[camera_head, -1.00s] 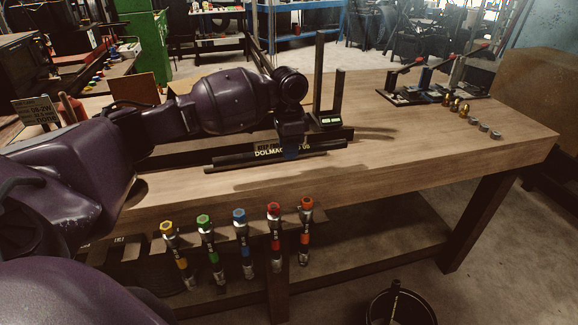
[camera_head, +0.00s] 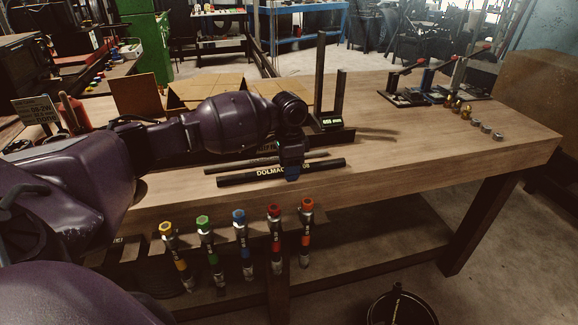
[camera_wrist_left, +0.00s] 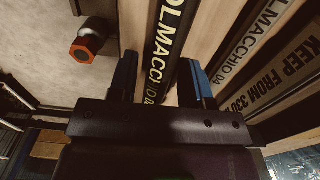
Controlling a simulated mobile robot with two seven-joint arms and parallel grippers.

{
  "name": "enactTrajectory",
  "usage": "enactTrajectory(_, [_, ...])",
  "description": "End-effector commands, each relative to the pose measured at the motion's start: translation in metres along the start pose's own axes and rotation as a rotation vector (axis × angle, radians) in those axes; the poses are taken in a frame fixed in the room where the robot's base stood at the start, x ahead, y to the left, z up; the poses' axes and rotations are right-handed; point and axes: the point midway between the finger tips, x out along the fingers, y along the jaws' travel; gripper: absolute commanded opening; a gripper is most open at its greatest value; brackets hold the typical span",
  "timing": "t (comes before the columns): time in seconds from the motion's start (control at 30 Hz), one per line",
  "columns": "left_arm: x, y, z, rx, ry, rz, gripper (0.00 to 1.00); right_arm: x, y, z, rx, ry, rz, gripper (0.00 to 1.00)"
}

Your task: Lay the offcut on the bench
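The offcut (camera_head: 252,175) is a short black hose piece with pale "DOLMACCHIO" lettering. It lies flat on the bench (camera_head: 420,150), near and roughly along the front edge. My left gripper (camera_head: 291,175) is over its middle with a finger on each side. In the left wrist view the offcut (camera_wrist_left: 168,40) runs between the fingertips (camera_wrist_left: 160,68), and bare wood shows between it and the fingers, so the gripper looks open. My right gripper is not in view.
A dark stand with two uprights (camera_head: 322,85) and a small display is behind the gripper. Several colour-capped fittings (camera_head: 239,217) hang below the front edge. Red-handled tools (camera_head: 425,95) and small metal parts (camera_head: 486,127) sit at the right. The bench's right-middle is clear.

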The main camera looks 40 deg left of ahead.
Motion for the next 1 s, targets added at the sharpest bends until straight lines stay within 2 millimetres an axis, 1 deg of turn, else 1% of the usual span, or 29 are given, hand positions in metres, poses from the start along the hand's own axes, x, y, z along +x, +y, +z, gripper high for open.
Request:
enactTrajectory(0.3, [-0.001,0.0,0.0,0.0,0.0,0.0,0.51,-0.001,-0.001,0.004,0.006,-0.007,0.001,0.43])
enactTrajectory(0.37, [-0.003,-0.001,0.0,0.0,0.0,-0.001,0.51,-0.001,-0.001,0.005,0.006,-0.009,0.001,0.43])
enactTrajectory(0.43, [-0.01,0.0,0.0,0.0,0.001,-0.001,0.51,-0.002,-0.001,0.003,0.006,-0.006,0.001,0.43])
enactTrajectory(0.57, [-0.03,0.0,0.0,0.001,0.003,-0.003,0.51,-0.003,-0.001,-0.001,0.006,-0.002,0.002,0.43])
enactTrajectory(0.73, [-0.064,0.0,0.0,0.0,0.004,-0.003,0.51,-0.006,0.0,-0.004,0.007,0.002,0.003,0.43])
enactTrajectory(0.9, [-0.095,0.0,0.0,-0.001,0.003,-0.003,0.51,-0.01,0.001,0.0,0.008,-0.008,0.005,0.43])
enactTrajectory(1.0, [-0.107,0.0,0.0,-0.001,0.002,-0.002,0.51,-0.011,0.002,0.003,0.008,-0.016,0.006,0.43])
